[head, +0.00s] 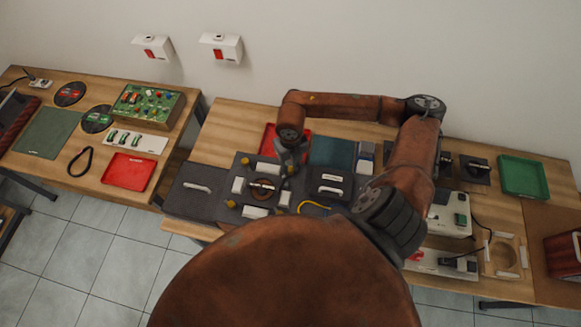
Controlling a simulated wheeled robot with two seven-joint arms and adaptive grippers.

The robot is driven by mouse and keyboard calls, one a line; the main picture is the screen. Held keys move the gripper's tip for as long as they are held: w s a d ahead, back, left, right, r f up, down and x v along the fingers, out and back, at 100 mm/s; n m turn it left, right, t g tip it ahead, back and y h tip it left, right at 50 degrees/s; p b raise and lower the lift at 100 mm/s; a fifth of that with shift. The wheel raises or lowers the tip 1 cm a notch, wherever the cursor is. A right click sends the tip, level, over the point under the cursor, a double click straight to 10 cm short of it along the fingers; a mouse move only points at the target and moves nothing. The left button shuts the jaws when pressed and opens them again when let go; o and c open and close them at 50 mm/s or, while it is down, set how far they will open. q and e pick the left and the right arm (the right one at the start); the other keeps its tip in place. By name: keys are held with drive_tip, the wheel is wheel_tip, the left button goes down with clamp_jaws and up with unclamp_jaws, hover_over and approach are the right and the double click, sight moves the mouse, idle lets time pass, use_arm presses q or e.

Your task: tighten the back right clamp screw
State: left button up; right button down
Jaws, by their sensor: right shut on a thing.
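The clamp fixture is a dark plate (240,172) with white blocks, yellow-topped clamp screws and a dark ring-shaped part (262,188) in its middle. The back left clamp screw (245,161) and the front left clamp screw (230,203) show clearly. My right gripper (289,164) points down at the back right corner of the fixture, shut on the back right clamp screw there. Its fingers mostly hide that screw, so its turn and seating cannot be seen. My left gripper is not in view.
A dark box with a handle (329,183) stands close right of the fixture, and a dark lid-like panel (194,190) lies left. A red tray (268,141) is behind. My arm covers much of the bench's middle right. A green tray (522,176) sits far right.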

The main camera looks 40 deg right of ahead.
sight(291, 169)
drive_tip(key=shift+w+m, duration=0.1)
drive_tip(key=shift+m, duration=0.3)
drive_tip(key=c, duration=1.8)
unclamp_jaws()
drive_tip(key=shift+o, duration=0.2)
drive_tip(key=shift+r, duration=0.1)
wheel_tip(291, 169, up, 12)
